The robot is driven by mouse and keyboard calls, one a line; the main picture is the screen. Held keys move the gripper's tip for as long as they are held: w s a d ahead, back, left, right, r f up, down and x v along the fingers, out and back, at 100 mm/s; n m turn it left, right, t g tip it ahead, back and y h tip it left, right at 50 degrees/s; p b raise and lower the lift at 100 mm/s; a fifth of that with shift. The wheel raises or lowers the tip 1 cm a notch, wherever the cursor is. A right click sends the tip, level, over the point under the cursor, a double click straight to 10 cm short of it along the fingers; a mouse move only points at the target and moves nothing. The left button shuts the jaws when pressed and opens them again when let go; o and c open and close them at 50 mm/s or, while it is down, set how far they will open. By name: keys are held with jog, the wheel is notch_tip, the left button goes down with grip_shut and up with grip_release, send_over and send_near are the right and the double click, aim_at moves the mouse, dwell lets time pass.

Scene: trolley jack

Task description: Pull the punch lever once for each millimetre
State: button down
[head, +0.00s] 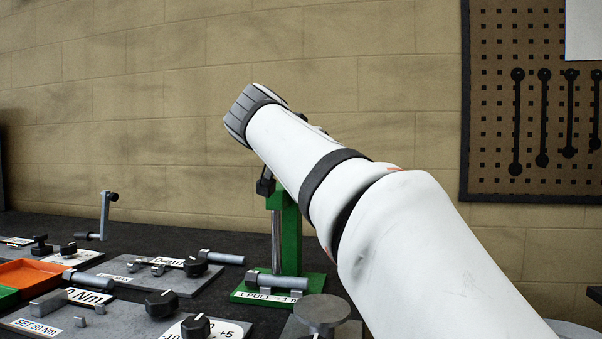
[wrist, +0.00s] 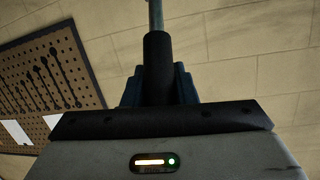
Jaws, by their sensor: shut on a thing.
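The green punch stand (head: 288,230) stands on the dark bench in the head view, with a bright metal rod beside its post. A label (head: 268,296) on its base reads roughly "1 PULL = 1 m…", its end cut off. My white arm hides the top of the stand and its lever there. In the wrist view my gripper (wrist: 158,88) is shut on the black grip of the punch lever (wrist: 157,55). The lever's thin metal rod (wrist: 155,14) runs up out of frame from the grip. In the head view the fingertips are hidden behind my arm.
Left of the stand are grey plates (head: 120,318) with black knobs and metal bolts, an orange tray (head: 30,273) and part of a green tray (head: 7,297). A round grey piece (head: 323,310) stands in front. A pegboard with wrenches (head: 535,185) hangs at right.

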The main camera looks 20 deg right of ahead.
jog(key=shift+s+a+f+t+b, duration=0.15)
jog(key=shift+s+f+t+b, duration=0.2)
jog(key=shift+b, duration=0.65)
jog(key=shift+f, duration=0.1)
jog(key=c, duration=1.2)
grip_release()
jog(key=shift+o, duration=0.2)
jog(key=shift+h, duration=0.3)
jog(key=v, duration=0.8)
